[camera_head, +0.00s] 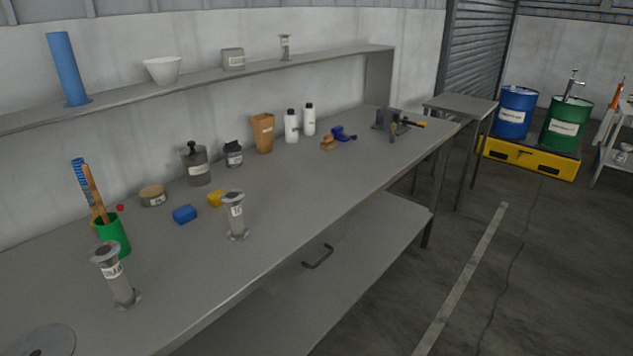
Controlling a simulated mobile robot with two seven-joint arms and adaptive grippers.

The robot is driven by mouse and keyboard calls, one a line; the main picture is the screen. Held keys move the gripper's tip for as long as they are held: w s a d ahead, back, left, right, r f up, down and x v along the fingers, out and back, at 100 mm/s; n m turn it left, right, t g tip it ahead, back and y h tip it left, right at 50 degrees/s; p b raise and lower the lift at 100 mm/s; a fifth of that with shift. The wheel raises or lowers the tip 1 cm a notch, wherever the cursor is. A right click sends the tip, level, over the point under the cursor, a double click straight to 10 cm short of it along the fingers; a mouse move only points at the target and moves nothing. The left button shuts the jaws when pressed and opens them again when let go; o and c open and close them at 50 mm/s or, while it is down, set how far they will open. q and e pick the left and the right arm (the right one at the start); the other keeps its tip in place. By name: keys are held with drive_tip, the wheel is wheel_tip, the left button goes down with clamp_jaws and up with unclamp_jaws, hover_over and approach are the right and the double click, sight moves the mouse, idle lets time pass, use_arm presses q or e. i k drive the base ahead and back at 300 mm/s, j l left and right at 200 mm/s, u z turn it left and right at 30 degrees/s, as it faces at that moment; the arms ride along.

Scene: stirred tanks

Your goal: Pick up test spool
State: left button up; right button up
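Three grey flanged spools with white labels are in the head view. One spool (118,277) stands upright at the front left of the workbench, beside a green cup. A second spool (236,216) stands upright near the front edge, in the middle of the bench. A third, smaller spool (285,48) stands on the wall shelf. The labels are too small to read with certainty, so I cannot tell which is the test spool. Neither of my grippers is in view.
Floor (530,270) at the right is open.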

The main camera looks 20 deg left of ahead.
sight(237, 232)
drive_tip(key=i+u, duration=0.1)
drive_tip(key=u, duration=1)
